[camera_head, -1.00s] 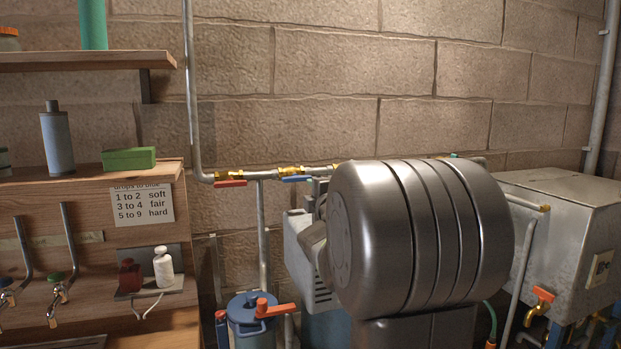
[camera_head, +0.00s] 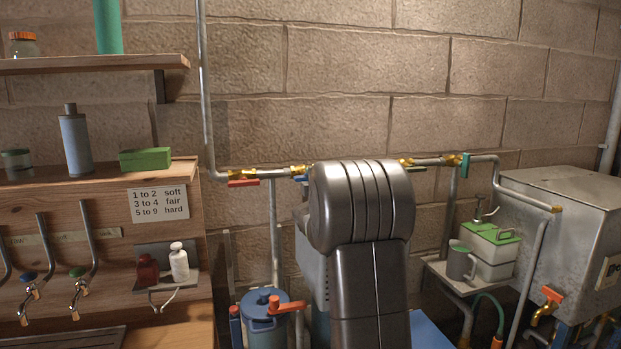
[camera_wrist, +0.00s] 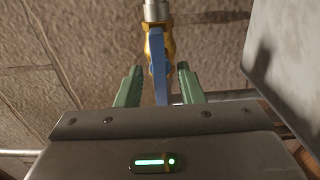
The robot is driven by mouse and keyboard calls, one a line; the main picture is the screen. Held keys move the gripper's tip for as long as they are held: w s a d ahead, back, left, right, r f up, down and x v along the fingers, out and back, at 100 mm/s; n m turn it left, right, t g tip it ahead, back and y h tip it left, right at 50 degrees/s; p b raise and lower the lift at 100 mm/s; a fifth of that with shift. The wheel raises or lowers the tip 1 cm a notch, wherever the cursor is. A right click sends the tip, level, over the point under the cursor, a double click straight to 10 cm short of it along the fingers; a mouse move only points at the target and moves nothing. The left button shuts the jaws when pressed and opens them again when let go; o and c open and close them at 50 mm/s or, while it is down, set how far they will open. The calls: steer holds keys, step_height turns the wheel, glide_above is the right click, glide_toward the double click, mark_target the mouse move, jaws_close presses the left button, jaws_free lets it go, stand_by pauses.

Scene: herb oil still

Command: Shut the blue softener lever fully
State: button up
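The blue lever (camera_wrist: 158,62) is on a brass valve (camera_wrist: 152,45) in the wrist view. It appears to lie in line with the pipe. My gripper (camera_wrist: 159,69) is open, its two green fingers on either side of the lever with a visible gap on each side. In the head view only a bit of the blue lever (camera_head: 301,179) shows beneath the brass fitting (camera_head: 298,170). The rest of it and my gripper are hidden behind my arm.
A red lever (camera_head: 243,183) hangs on the same pipe to the left, and a teal lever (camera_head: 465,165) is to the right. A grey jug (camera_head: 461,262) and a green-lidded box (camera_head: 492,250) sit on a shelf at right.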

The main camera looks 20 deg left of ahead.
steer(key=shift+a, duration=0.1)
jaws_close()
steer(key=shift+m, duration=0.3)
steer(key=m+p, duration=0.2)
steer(key=m, duration=1.5)
steer(key=shift+f+m, duration=0.1)
steer(key=shift+m, duration=0.2)
stand_by(0.4)
